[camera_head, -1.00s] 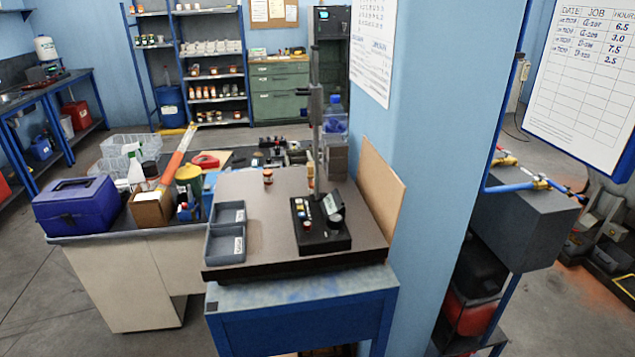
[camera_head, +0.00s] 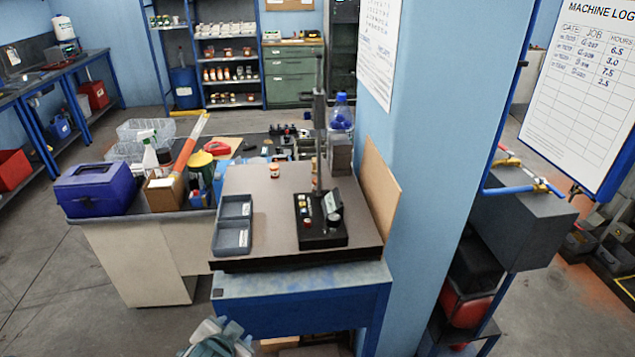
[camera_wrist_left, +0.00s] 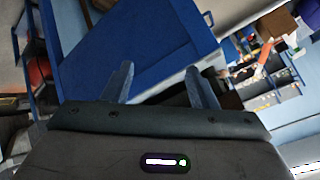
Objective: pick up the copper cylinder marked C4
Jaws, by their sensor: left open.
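A small copper-coloured cylinder with a pale band (camera_head: 273,170) stands upright on the dark plate (camera_head: 275,215) of the bench; I cannot read its marking. A black holder block (camera_head: 320,238) to its right carries several small pieces, some copper-coloured, also unreadable. My left gripper (camera_head: 218,338) shows at the bottom edge of the head view, in front of and below the bench top, well away from the cylinder. In the left wrist view my left gripper (camera_wrist_left: 157,80) has its fingers apart with nothing between them. My right gripper is not in view.
A grey two-compartment tray (camera_head: 233,238) sits on the plate's left. A tall stand post (camera_head: 319,120) rises behind the block. A brown board (camera_head: 379,190) and a blue pillar (camera_head: 430,170) bound the right. The plate's middle is clear.

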